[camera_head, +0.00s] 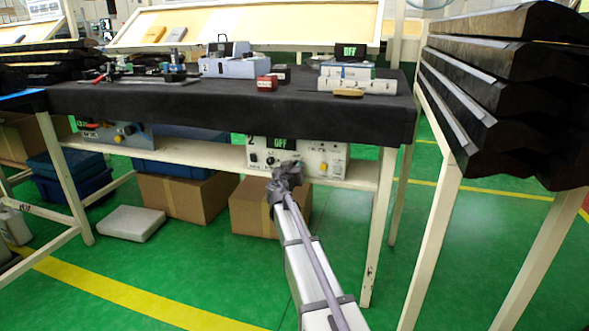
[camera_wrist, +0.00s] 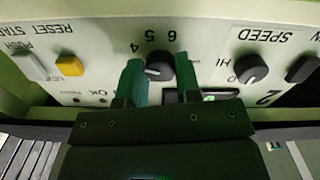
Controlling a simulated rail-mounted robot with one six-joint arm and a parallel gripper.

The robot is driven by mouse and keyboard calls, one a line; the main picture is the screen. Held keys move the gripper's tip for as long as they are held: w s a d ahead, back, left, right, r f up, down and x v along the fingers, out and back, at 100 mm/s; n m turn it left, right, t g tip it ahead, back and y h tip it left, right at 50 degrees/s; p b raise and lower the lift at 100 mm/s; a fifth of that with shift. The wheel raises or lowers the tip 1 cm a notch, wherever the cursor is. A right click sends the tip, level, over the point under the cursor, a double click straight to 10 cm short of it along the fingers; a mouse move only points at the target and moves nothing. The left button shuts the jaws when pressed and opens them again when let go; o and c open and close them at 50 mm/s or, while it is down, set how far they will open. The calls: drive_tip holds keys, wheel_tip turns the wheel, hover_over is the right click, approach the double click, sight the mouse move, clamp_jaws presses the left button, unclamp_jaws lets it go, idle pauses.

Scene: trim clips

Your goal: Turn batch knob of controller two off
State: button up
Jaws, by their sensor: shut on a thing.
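Controller two (camera_head: 318,152) is a white box on the shelf under the black-topped table, marked 2 with a green-lit display that seems to read OFF. My gripper (camera_head: 285,170) is up against its front. The wrist view shows the panel upside down. There, my gripper's green fingers (camera_wrist: 159,80) stand on both sides of a dark round knob (camera_wrist: 159,68) with numbers 4, 5 and 6 beside it, and are shut on it. The knob's name label and part of its scale are hidden. A separate SPEED knob (camera_wrist: 250,69) sits to the right, untouched.
A yellow button (camera_wrist: 69,66) and a white button (camera_wrist: 29,65) are at the left in the wrist view. Dark trim parts (camera_head: 500,95) are stacked at the right.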

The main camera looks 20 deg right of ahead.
drive_tip(key=n, duration=2.1)
drive_tip(key=shift+s, duration=0.1)
drive_tip(key=shift+n, duration=0.4)
drive_tip(key=o, duration=0.9)
drive_tip(key=shift+r, duration=0.1)
drive_tip(key=v, duration=1)
drive_tip(key=shift+s+a, duration=0.2)
drive_tip(key=shift+s, duration=0.15)
